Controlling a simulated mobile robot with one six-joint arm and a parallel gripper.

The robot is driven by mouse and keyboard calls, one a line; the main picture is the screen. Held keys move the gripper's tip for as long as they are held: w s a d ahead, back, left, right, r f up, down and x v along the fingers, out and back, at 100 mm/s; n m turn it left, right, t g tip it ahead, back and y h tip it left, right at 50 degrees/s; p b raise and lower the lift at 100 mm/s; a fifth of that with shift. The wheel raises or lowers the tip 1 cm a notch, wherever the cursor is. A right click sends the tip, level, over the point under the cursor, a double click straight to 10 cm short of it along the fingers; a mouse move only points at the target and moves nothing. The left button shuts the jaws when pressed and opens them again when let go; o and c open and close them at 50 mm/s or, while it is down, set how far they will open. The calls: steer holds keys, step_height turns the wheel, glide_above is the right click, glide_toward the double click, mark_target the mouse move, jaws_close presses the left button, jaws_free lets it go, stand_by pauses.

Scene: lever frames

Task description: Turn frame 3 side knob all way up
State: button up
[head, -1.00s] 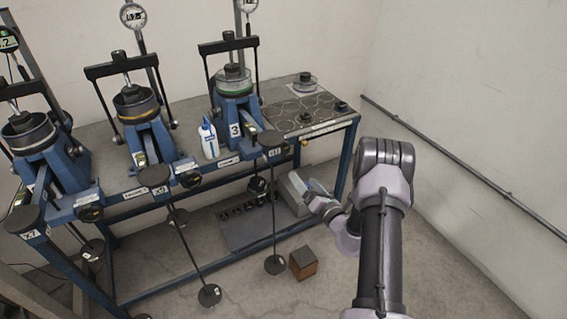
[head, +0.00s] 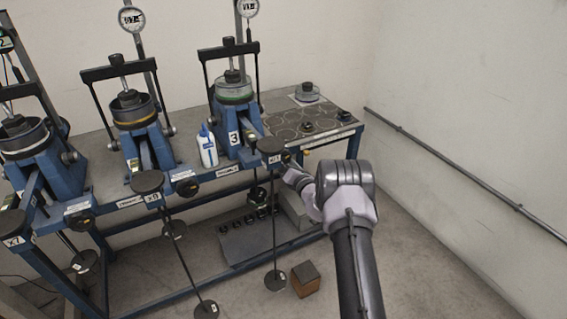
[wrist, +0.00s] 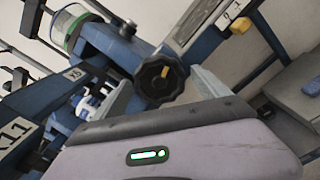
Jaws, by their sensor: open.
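Frame 3 (head: 233,138) is the blue stand with the "3" label, at the right end of the row in the head view. Its side knob (wrist: 163,85) shows in the wrist view as a round black lobed knob with a yellow mark near its centre. My gripper (head: 291,172) is at the right front of frame 3, by the "x11" hanger top (head: 270,145). In the wrist view its two grey fingers stand open on either side of the knob. I cannot tell whether they touch it. In the head view the knob is too small and partly covered to read.
A white and blue bottle (head: 207,147) stands left of frame 3. A long weight hanger (head: 275,282) hangs below the lever, with a brown box (head: 306,280) on the floor beside it. A bench top with round marks (head: 300,120) lies behind. Floor at right is clear.

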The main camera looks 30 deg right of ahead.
steer(key=c, duration=1.4)
steer(key=shift+m, duration=0.5)
steer(key=o, duration=1.4)
steer(key=shift+s, duration=0.15)
steer(key=s+p, duration=0.5)
steer(key=s, duration=1.2)
steer(key=shift+d, duration=0.25)
steer(key=shift+s, duration=0.1)
